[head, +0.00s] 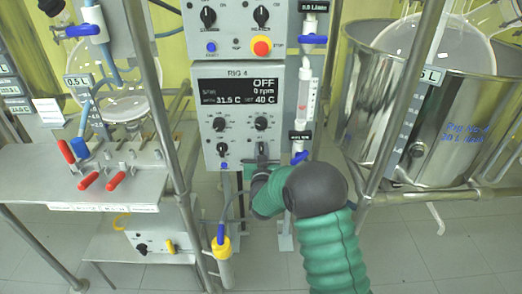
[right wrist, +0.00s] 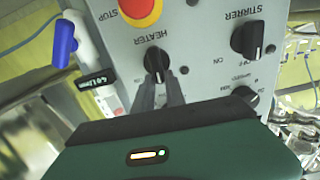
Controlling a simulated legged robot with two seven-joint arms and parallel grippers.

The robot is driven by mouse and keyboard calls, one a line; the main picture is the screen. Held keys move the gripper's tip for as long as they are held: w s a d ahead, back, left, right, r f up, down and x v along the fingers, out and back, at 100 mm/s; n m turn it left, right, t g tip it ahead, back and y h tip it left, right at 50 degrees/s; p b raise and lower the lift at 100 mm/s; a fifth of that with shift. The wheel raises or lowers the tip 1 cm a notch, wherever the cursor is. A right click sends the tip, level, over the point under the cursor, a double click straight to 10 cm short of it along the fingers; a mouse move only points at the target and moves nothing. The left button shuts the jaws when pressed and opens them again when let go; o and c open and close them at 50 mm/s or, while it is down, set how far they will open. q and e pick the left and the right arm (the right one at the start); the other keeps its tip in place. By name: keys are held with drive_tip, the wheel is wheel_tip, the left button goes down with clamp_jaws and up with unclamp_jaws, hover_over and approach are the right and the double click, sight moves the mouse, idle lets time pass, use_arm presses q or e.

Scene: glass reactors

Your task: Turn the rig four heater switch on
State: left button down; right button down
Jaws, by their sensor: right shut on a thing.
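The rig four control box (head: 250,110) is in the middle of the head view. The heater switch (right wrist: 155,57) is a black rotary knob under the HEATER label in the right wrist view. My right gripper (head: 262,154) is at the box's lower right, its two fingers (right wrist: 162,84) shut on the heater switch. In the head view the gripper largely hides the switch. The knob's exact angle is hard to tell. My left gripper is not in view.
The stirrer knob (right wrist: 251,38) and a red stop button (right wrist: 140,8) are close to the heater switch. A blue-handled valve (head: 299,157) stands just right of the box. A steel vessel (head: 420,110) is at the right, a bench with red clamps (head: 110,190) at the left.

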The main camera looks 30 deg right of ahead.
drive_tip(key=m+b, duration=0.2)
drive_tip(key=m, duration=0.2)
drive_tip(key=d+f+m+b, duration=0.1)
drive_tip(key=m, duration=0.2)
drive_tip(key=s+m+b, duration=0.1)
drive_tip(key=m+b, duration=0.1)
drive_tip(key=m, duration=0.2)
drive_tip(key=shift+s+d+f+m+b, duration=0.1)
drive_tip(key=shift+d+f+m+b, duration=0.2)
drive_tip(key=shift+d+b, duration=0.1)
idle(0.4)
drive_tip(key=c, duration=1.4)
unclamp_jaws()
drive_tip(key=shift+r, duration=0.1)
drive_tip(key=p+v, duration=0.3)
drive_tip(key=v, duration=1.4)
drive_tip(key=shift+d, duration=0.15)
